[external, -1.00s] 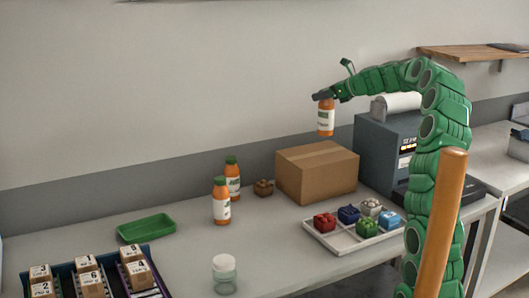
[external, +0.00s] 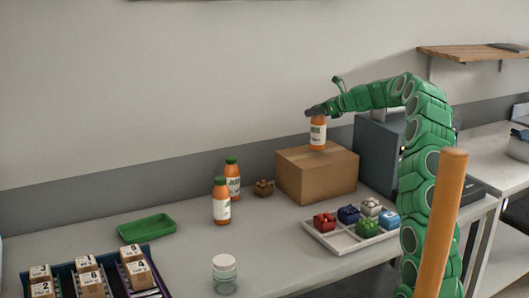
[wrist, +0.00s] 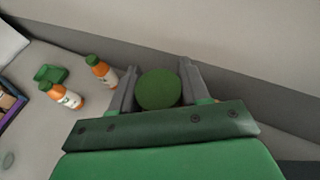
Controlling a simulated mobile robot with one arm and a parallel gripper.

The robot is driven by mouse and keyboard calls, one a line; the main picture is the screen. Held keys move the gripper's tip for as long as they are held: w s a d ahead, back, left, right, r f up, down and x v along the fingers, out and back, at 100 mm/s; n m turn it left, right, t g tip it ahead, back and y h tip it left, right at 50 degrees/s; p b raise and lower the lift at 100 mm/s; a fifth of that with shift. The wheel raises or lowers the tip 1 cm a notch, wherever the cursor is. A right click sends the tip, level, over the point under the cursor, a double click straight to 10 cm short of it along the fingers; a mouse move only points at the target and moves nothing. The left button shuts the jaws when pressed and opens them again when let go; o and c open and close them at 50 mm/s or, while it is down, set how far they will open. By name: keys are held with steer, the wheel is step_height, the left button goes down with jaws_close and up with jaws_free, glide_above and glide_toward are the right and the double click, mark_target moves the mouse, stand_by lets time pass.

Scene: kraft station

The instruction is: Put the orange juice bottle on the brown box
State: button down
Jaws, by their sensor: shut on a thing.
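My gripper (external: 317,112) is shut on an orange juice bottle (external: 318,135) with a white label, holding it upright by its top. In the external view the bottle's lower end is at the top face of the brown box (external: 317,178); I cannot tell whether it touches. In the wrist view the bottle's green cap (wrist: 158,90) sits between the fingers of my gripper (wrist: 160,80), and the box is hidden. Two other orange juice bottles stand on the counter left of the box, one in front (external: 221,202) and one behind (external: 232,178).
A small brown item (external: 263,188) sits beside the box. A white tray (external: 345,250) of colored pieces lies in front. A dark machine (external: 374,150) stands right of the box. A green tray (external: 147,228), a jar (external: 224,275) and numbered boxes (external: 92,280) are at left.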

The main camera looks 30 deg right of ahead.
steer(key=shift+f, duration=1)
steer(key=c, duration=0.5)
jaws_free()
steer(key=shift+c, duration=0.2)
steer(key=v, duration=1.2)
